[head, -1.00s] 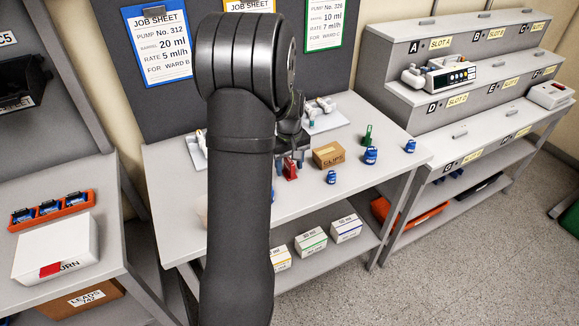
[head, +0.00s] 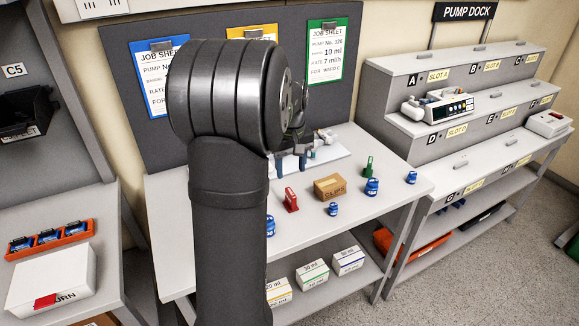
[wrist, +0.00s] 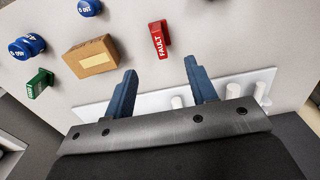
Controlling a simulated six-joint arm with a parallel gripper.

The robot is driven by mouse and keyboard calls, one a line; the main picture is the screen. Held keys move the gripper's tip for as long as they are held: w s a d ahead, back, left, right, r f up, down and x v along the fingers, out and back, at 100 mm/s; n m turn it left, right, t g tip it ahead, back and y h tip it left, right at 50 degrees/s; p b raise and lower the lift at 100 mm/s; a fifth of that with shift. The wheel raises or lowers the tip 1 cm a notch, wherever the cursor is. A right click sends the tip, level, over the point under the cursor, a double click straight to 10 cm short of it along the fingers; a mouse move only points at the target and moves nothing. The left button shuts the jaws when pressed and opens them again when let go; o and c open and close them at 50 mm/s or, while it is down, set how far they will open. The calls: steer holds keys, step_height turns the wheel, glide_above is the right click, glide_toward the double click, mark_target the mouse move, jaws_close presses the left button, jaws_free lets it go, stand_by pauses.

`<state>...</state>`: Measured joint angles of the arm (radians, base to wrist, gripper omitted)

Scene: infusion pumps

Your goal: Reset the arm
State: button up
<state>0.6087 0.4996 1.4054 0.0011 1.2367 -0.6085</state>
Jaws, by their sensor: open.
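My gripper (wrist: 160,72) is open and empty, its two blue-grey fingers spread wide above the bench in the wrist view. In the head view my gripper (head: 291,161) is partly hidden behind my dark arm. A red FAULT tag (wrist: 158,39) stands on the bench just beyond the fingertips and apart from them. The red tag also shows in the head view (head: 291,200), below the gripper.
A cardboard CLIPS box (head: 329,187), a green tag (head: 368,167) and several blue pieces stand on the bench (head: 390,205). A white tray (wrist: 90,110) lies beneath the gripper. The job-sheet board (head: 215,75) rises behind; the pump dock (head: 460,130) stands right.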

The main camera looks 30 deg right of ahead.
mark_target(291, 192)
steer(key=shift+f, duration=0.1)
step_height(291, 192, down, 12)
steer(key=shift+r, duration=2)
steer(key=shift+f, duration=0.1)
